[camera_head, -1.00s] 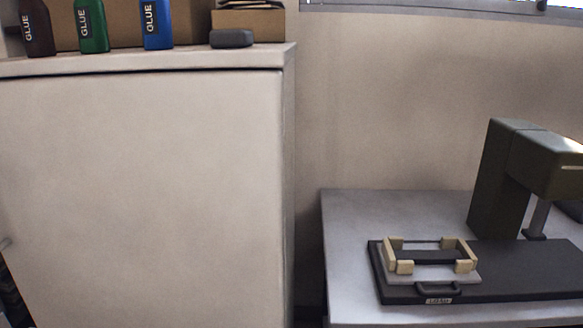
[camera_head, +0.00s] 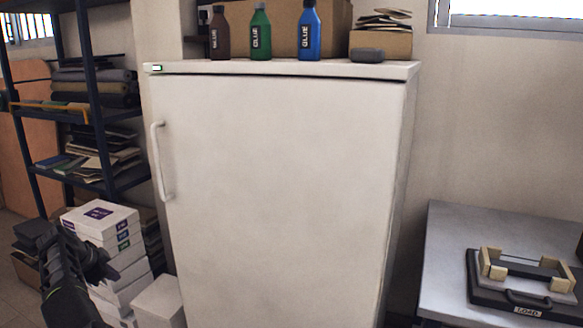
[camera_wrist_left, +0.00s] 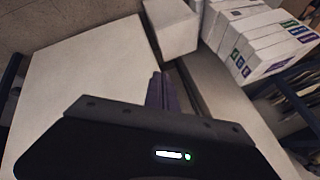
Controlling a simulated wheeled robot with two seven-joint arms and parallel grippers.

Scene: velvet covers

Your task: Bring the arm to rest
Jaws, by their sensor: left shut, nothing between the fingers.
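My left arm (camera_head: 68,280) comes in at the lower left of the head view, in front of the stacked white boxes and left of the white cabinet. In the left wrist view my left gripper (camera_wrist_left: 161,92) has its two dark fingers together, with nothing between them. It is clear of the boxes and holds nothing. My right gripper is in neither view.
The white cabinet (camera_head: 285,185) fills the middle, with glue bottles (camera_head: 261,35) on top. Stacked white boxes (camera_head: 105,225) stand beside a blue shelf rack (camera_head: 100,130). A grey table (camera_head: 470,235) at right carries a press fixture (camera_head: 520,285).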

